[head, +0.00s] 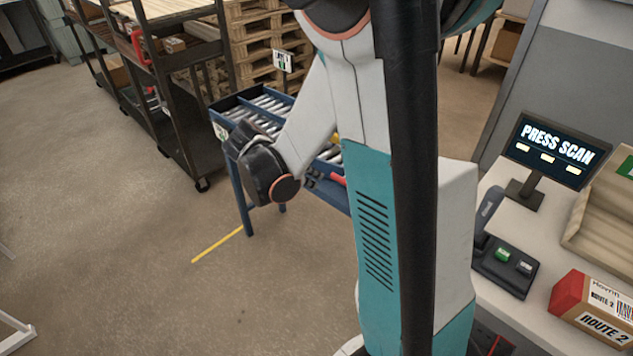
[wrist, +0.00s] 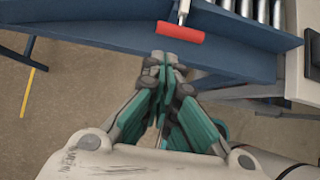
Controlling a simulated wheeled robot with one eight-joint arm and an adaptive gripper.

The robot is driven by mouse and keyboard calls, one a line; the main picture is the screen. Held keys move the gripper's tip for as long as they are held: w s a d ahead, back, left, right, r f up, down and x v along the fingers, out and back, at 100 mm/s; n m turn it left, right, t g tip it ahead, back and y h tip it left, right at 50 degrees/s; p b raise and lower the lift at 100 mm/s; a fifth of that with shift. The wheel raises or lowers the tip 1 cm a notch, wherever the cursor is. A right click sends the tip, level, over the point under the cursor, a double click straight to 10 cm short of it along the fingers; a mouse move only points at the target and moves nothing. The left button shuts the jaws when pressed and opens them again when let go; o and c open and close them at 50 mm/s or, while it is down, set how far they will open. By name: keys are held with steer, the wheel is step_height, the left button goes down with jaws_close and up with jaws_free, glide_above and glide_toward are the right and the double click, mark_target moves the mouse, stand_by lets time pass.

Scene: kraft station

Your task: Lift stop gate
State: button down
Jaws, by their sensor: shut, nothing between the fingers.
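A red handle (wrist: 180,32) on a short pale rod sits at the blue side rail of the roller conveyor (wrist: 240,40). I take it for the stop gate's handle. It also shows in the head view as a small red piece (head: 338,180) beside my arm. My gripper (wrist: 176,62) is shut and empty. In the wrist view its fingertips are just below the red handle, with a gap between them. The gate itself is not clearly seen. My arm covers part of the conveyor (head: 228,106) in the head view.
A dark shelf cart (head: 165,110) and stacked pallets (head: 262,45) stand behind the conveyor.

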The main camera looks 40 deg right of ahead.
mark_target(333, 189)
steer(key=b+x, duration=0.3)
steer(key=x, duration=0.5)
steer(key=shift+d+f, duration=0.25)
steer(key=shift+r, duration=0.1)
